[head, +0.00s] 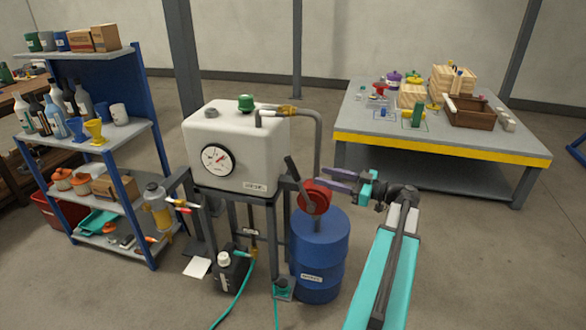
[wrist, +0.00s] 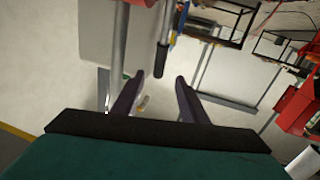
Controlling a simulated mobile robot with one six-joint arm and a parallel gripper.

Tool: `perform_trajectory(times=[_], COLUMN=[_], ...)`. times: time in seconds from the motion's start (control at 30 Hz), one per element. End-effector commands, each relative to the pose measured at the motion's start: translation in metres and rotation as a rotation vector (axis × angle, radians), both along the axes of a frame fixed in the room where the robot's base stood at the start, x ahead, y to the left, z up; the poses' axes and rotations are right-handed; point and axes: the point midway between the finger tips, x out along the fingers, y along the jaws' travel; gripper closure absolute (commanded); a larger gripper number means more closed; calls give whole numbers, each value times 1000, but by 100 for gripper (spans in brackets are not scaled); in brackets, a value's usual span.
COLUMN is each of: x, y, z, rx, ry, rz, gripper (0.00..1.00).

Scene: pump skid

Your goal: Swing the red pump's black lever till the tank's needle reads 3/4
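The red pump (head: 314,197) sits on top of a blue drum (head: 319,250). Its black lever (head: 292,168) slants up and to the left from the pump. The white tank (head: 240,145) stands left of it with a round dial (head: 216,159) on its front. The needle is too small to read surely. My gripper (head: 322,179) is open and empty, just right of the pump, its purple fingers pointing left. In the wrist view the lever's dark grip (wrist: 161,60) hangs ahead of my gripper (wrist: 156,85), between the lines of the open fingers, apparently not touched.
A table (head: 440,145) with a yellow edge and several items stands at the back right. A blue shelf unit (head: 130,195) stands left. A green hose (head: 238,300) lies on the floor.

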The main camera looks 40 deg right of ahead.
Motion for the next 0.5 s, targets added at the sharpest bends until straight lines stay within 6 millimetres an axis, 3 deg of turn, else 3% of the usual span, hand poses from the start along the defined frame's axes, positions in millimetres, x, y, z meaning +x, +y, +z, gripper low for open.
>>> perform_trajectory(times=[0.5], x=[63], y=[26], z=[1], rx=[1], ry=[0], rz=[3], gripper=[61])
